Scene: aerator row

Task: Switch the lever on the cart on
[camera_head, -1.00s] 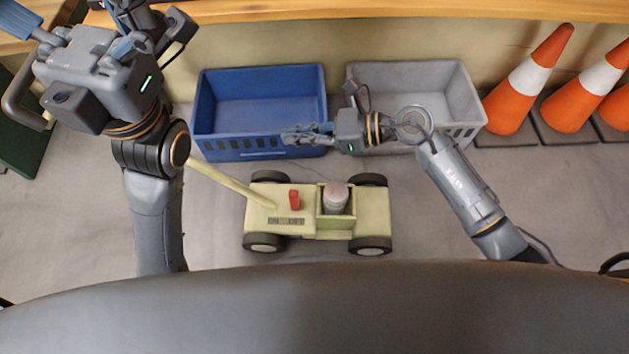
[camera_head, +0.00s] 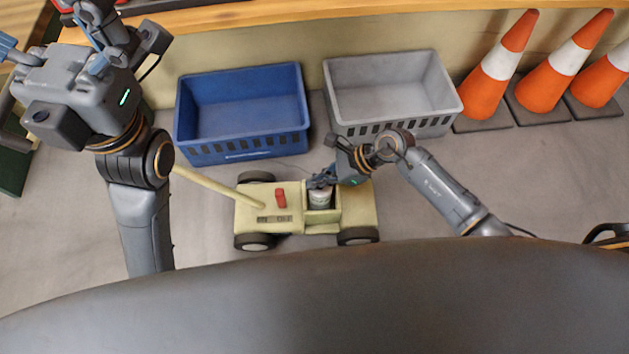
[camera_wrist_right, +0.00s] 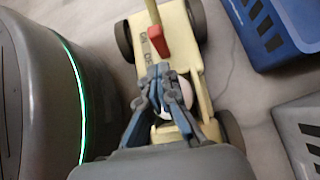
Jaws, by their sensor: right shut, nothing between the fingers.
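The cream cart (camera_head: 250,222) stands on the floor in front of the bins, with ON and OFF labels on its deck. Its red lever (camera_head: 281,198) sticks up behind the labels and looks nearer the OFF end; its exact tilt is hard to tell. The lever also shows in the wrist view (camera_wrist_right: 158,42), beyond the fingertips. My right gripper (camera_head: 316,182) is shut and empty, low over the cart beside a pale canister (camera_head: 320,198), to the right of the lever and apart from it. My left gripper (camera_head: 98,42) is raised at upper left, its fingers unclear.
The pale canister sits in the cart's open box. A blue bin (camera_head: 240,153) and a grey bin (camera_head: 395,125) stand behind the cart. Orange cones (camera_head: 490,88) stand at the right. The cart's handle (camera_head: 215,187) slopes up to the left. Floor left of the cart is clear.

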